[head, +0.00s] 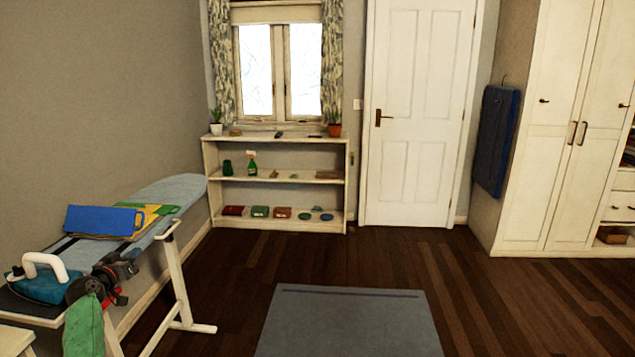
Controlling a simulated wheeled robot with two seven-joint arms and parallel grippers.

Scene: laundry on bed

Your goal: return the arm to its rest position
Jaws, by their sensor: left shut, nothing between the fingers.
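My left gripper (122,268) is at the lower left of the head view, dark with some red parts. It is shut and empty. It appears in front of the near part of the ironing board (184,190); whether it touches the board I cannot tell. My right gripper is out of view.
An iron (42,280) with a white handle is on the board's near end, left of my gripper. A blue folded item (103,220) and a yellow-green cloth (156,213) lie farther along. A green cloth (84,328) hangs below my gripper. Floor around the grey mat (350,325) is clear.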

